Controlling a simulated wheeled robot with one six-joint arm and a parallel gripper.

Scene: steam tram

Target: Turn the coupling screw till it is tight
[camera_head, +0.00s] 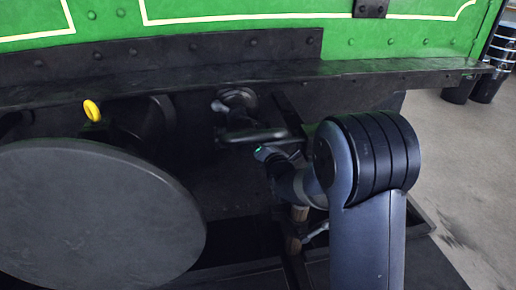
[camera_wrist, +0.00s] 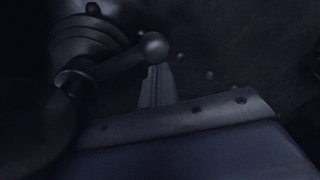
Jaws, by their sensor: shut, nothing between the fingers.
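In the dark wrist view, my gripper (camera_wrist: 158,68) shows as two narrow fingers shut together, with nothing between them. Just past the fingertips is a dark lever with a ball end (camera_wrist: 153,46), which looks like the handle of the coupling screw. In the head view, my arm covers most of this area, and I cannot make out the gripper. A blurred brownish part (camera_head: 298,215) shows below my wrist.
A large round buffer (camera_head: 95,215) fills the left front. A dark loop-shaped fitting (camera_head: 250,135) juts out beside my wrist. The black beam (camera_head: 200,78) runs under the green body (camera_head: 250,35). Open floor (camera_head: 450,180) lies at right.

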